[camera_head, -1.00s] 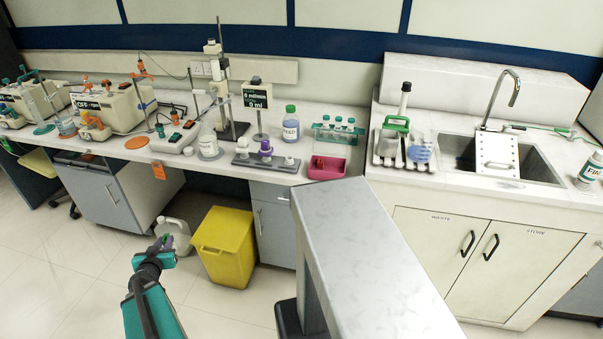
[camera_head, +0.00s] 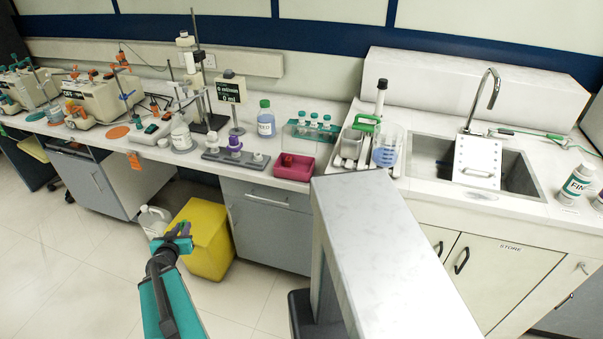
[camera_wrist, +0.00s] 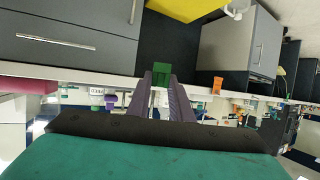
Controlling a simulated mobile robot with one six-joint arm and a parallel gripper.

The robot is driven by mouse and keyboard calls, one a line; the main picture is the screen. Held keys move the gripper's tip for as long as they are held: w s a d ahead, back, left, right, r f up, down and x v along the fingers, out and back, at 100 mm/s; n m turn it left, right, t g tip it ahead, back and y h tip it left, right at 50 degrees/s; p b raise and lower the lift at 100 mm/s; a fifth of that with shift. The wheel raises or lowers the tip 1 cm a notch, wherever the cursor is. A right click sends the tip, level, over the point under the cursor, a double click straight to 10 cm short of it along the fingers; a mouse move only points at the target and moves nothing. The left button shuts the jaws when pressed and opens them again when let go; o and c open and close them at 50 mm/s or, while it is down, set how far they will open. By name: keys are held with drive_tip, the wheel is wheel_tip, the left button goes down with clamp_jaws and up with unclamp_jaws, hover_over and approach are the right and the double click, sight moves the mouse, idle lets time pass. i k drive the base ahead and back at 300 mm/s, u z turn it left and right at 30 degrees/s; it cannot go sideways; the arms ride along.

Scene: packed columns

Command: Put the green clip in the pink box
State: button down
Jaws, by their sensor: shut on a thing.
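The green clip (camera_wrist: 161,75) is between the fingertips of my gripper (camera_wrist: 162,84) in the wrist view, and the jaws are shut on it. In the head view my gripper (camera_head: 182,232) is in front of the bench, near the yellow bin, and the clip is hard to make out there. The pink box (camera_head: 293,174) stands open on the bench near its front edge, up and to the right of my gripper. A small dark red thing (camera_head: 287,160) shows inside it. A pink patch at the left of the wrist view (camera_wrist: 28,85) looks like the same box.
A grey rack with bottles (camera_head: 236,158) stands left of the box, and a teal tube rack (camera_head: 315,130) behind it. A pale-topped column (camera_head: 385,225) is in front, to the right. A yellow bin (camera_head: 212,245) stands on the floor. The sink (camera_head: 435,160) is at right.

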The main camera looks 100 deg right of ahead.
sight(304, 168)
drive_tip(key=u, duration=0.05)
drive_tip(key=k, duration=1.2)
drive_tip(key=z, duration=0.45)
